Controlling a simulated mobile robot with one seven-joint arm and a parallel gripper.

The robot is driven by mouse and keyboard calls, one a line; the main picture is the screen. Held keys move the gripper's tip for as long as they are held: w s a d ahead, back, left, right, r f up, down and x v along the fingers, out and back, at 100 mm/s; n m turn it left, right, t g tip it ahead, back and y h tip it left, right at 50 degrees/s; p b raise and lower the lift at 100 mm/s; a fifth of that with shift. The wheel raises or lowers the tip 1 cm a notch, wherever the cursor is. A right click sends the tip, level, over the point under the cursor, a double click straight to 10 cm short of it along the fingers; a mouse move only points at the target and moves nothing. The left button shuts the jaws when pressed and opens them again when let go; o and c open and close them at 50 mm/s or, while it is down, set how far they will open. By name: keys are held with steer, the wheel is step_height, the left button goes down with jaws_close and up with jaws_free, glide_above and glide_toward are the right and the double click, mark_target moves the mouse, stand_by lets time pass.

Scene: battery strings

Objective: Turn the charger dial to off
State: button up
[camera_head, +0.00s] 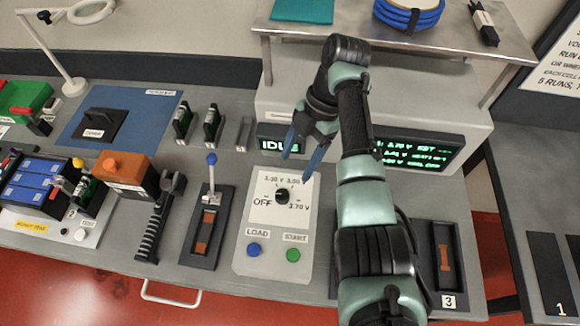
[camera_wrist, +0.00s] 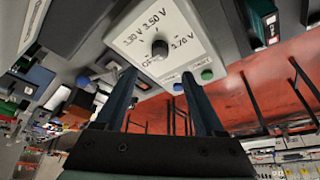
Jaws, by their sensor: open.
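The charger dial (camera_head: 282,196) is a small black knob on a white panel (camera_head: 262,213) with voltage marks above and to its right and OFF at its lower left. In the wrist view the dial (camera_wrist: 160,48) shows ahead, between and beyond my fingers. Where its pointer stands is too small to tell. My gripper (camera_head: 300,165) is open and empty, with blue fingers pointing down above the panel's upper part. It appears apart from the dial. The wrist view shows both fingers of my gripper (camera_wrist: 158,85) spread wide.
A blue LOAD button (camera_head: 254,249) and a green START button (camera_head: 293,255) sit below the dial. A lever with a blue knob (camera_head: 211,159) stands upright to the left. Behind the panel is the charger housing with lit screens (camera_head: 420,150). A shelf (camera_head: 400,38) overhangs the back.

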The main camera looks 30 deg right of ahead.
steer(key=v, duration=0.3)
steer(key=shift+p, duration=0.35)
